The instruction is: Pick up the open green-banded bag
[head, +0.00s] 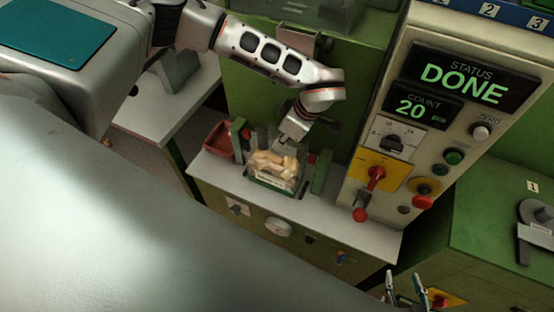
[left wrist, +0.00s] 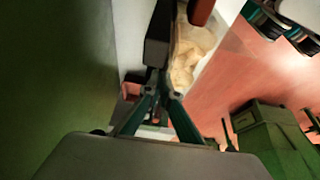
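The green-banded bag (head: 277,166) is clear and filled with tan cork stoppers. It stands upright on the white shelf between two green posts. In the left wrist view the corks (left wrist: 188,55) show just right of a dark upright piece. My left gripper (head: 286,140) comes down at the bag's back rim. In the left wrist view its fingers (left wrist: 161,88) are drawn close together at the bag; the tips and the contact itself are partly hidden. My right gripper (head: 405,284) is at the bottom edge, fingers apart and empty, far from the bag.
Green posts with red knobs (head: 320,172) flank the bag. A red tray (head: 219,139) lies to its left. To the right stands the control panel (head: 400,150), its display reading DONE and 20. A green bench (head: 480,220) is at far right.

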